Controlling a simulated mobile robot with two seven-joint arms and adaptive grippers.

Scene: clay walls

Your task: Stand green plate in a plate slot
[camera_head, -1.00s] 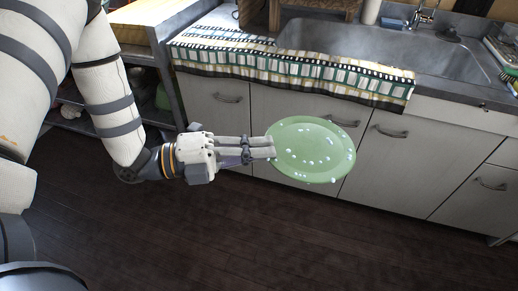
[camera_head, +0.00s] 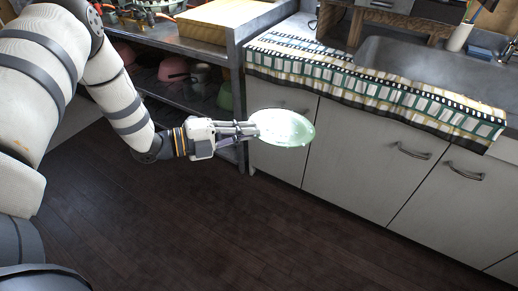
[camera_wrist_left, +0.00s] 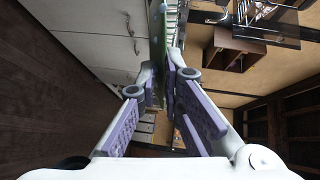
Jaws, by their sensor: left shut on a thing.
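The green plate (camera_head: 284,128) is held by its left edge in my left gripper (camera_head: 250,130), in front of the white cabinets and below the counter edge. It looks pale and shiny in the head view and appears as a narrow ellipse. In the left wrist view the plate (camera_wrist_left: 157,45) shows nearly edge-on between the fingers of the left gripper (camera_wrist_left: 161,85), which are shut on it. No plate slot can be clearly made out. My right gripper is not in view.
A patterned cloth (camera_head: 370,84) hangs over the counter's front edge by the sink (camera_head: 400,52). A metal shelf unit (camera_head: 180,40) stands left of the counter, with a wooden board (camera_head: 217,18) on top and bowls (camera_head: 174,68) below. The dark floor (camera_head: 210,225) in front is clear.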

